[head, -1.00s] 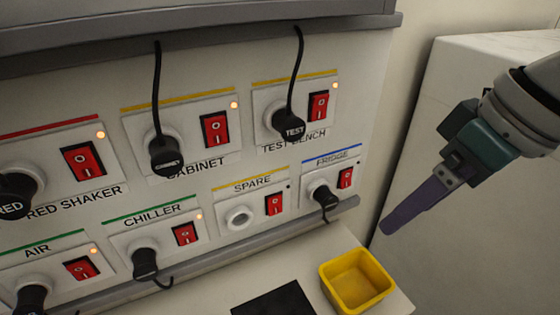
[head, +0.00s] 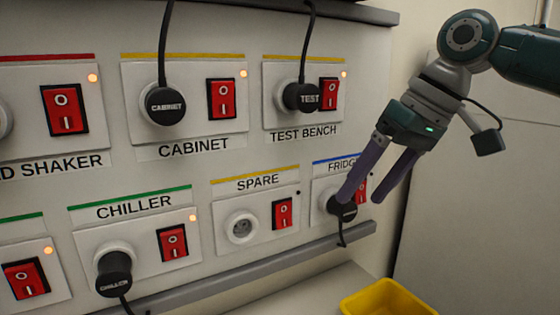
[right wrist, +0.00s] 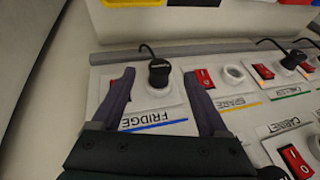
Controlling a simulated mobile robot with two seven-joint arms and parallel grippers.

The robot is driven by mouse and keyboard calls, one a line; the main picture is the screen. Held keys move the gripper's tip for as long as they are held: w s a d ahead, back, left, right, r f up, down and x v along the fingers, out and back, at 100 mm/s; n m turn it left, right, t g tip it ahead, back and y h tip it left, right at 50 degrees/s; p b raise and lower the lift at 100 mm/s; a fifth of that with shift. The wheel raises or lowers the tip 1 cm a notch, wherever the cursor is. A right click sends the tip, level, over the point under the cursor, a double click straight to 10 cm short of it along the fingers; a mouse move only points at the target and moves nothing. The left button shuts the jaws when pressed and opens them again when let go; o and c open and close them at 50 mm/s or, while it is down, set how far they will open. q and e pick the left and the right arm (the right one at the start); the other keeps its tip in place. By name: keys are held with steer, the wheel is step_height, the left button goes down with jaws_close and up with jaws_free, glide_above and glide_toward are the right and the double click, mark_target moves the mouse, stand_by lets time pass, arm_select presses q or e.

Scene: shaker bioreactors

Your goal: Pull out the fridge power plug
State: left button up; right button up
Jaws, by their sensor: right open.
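The black fridge plug (head: 343,209) sits in its white socket at the lower right of the panel, its cord hanging down. It also shows in the right wrist view (right wrist: 159,73), above the blue-striped FRIDGE label (right wrist: 146,118). My right gripper (head: 362,200) is open at the fridge socket. In the right wrist view its purple fingers lie on either side of the plug, with gaps to both. In the head view one finger partly covers the plug and label; I cannot tell if anything touches. The red fridge switch (head: 361,188) is partly hidden. My left gripper is out of view.
The empty spare socket (head: 241,228) and its switch are left of the fridge socket. The test bench plug (head: 302,97) and its cord are above. A grey rail (head: 270,264) runs below the sockets. A yellow bin (head: 388,298) stands below right.

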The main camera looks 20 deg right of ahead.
mark_target(349, 216)
steer(key=shift+x, duration=1.8)
jaws_close()
steer(key=shift+s+r, duration=0.1)
steer(key=shift+s, duration=0.1)
steer(key=shift+s+p, duration=0.45)
steer(key=shift+p, duration=0.4)
